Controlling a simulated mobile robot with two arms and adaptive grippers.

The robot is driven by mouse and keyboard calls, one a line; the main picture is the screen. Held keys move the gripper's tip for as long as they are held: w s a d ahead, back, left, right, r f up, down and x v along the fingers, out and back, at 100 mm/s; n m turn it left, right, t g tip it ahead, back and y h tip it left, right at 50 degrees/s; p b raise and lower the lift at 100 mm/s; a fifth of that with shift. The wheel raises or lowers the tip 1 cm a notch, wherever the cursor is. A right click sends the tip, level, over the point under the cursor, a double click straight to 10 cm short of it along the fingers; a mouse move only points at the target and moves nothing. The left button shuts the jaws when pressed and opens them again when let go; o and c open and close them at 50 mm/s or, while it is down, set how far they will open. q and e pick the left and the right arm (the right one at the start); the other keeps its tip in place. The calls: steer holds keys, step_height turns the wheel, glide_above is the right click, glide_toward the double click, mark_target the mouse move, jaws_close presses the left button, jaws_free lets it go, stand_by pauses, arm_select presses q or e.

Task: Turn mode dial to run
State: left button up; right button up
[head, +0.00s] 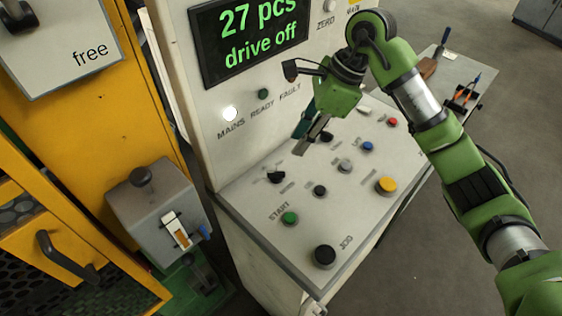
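The control console has a sloped panel (250,200) with several knobs and buttons. A black dial knob (276,177) sits at the panel's left, and another black knob (326,137) sits farther back. The labels by them are too small to read, so I cannot tell which is the mode dial. My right gripper (302,142) points down over the back of the panel, between these two knobs and close to the farther one. I cannot tell whether it touches anything, or how far its fingers are apart. My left gripper is not in view.
The display (250,35) reads "27 pcs drive off"; the MAINS lamp (230,113) is lit white. Green START (290,218), black JOG (325,255) and yellow (386,185) buttons are near. A grey box (160,205) stands left; a side table (455,80) with tools stands behind.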

steer(key=p, duration=0.2)
glide_toward(278, 172)
steer(key=shift+s+x, duration=0.2)
steer(key=shift+x, duration=1)
steer(key=p+x, duration=0.1)
steer(key=x, duration=0.4)
steer(key=shift+w+a, duration=0.1)
steer(key=shift+a+f, duration=0.1)
steer(key=shift+f, duration=0.3)
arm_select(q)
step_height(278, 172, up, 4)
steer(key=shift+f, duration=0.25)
arm_select(e)
jaws_close()
